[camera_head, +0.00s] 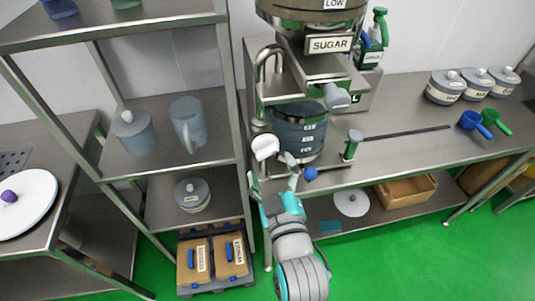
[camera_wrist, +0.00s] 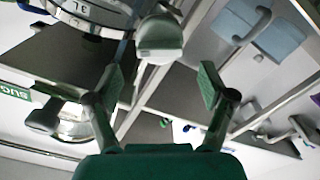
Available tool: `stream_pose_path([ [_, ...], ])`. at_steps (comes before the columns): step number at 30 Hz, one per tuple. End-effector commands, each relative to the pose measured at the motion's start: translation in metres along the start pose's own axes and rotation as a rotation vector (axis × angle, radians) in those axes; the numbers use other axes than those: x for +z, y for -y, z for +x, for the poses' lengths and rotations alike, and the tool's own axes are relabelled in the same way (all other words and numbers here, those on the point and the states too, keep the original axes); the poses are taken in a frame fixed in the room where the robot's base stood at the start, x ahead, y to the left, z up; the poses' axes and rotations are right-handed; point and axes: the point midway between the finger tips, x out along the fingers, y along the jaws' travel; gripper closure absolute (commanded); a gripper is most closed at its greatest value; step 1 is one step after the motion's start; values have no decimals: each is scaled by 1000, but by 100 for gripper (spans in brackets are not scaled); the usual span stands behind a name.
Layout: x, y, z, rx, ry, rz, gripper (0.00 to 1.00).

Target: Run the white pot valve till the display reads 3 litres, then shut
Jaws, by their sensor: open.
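The pot (camera_head: 296,128) is a blue-grey vessel with litre marks, standing under the SUGAR hopper. A white rounded valve handle (camera_head: 265,147) is at its left front. My gripper (camera_head: 273,175) is open just below and in front of this handle, and nothing is held. In the wrist view the pale handle (camera_wrist: 160,38) lies ahead of the gap between the open fingers (camera_wrist: 160,78), apart from them. A 3L mark shows on the pot (camera_wrist: 80,8) there. A dark display with a green L (camera_head: 356,98) is right of the hopper outlet; I cannot read a number.
A blue ball knob (camera_head: 310,174) is close to the right of my gripper. A green-topped post (camera_head: 352,145) stands further right. A metal shelf rack (camera_head: 190,160) with jugs is close on the left. The counter (camera_head: 405,118) has bare room to the right.

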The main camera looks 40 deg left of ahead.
Motion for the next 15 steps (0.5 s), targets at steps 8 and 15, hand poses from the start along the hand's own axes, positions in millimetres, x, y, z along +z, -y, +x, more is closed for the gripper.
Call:
stream_pose_path([
  [8, 1, 0, -46, 0, 1, 1, 18],
  [15, 0, 0, -62, 0, 1, 0, 18],
])
